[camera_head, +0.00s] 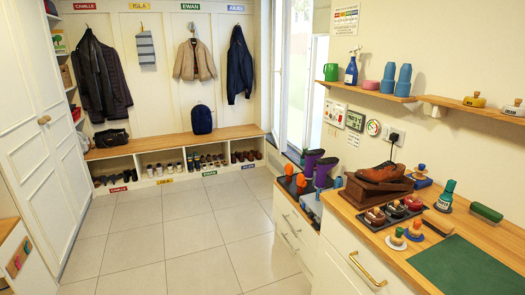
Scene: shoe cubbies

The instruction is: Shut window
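The tall white-framed window (298,75) stands in the right wall, just past the end of the bench. It looks like a sash stands swung into the room at its left side, with a small dark handle on the frame. Bright daylight shows through the glass. I cannot tell exactly how far open it stands. A pale blind hangs at the top of the opening. The lower part of the window is partly hidden behind the counter and the boots on it. My gripper is not in view.
A wooden-topped counter (375,235) with shoe-care items runs along the right. Purple boots (325,170) stand on a lower cabinet near the window. A bench (170,145) with shoe cubbies spans the back. The tiled floor (180,235) between is clear.

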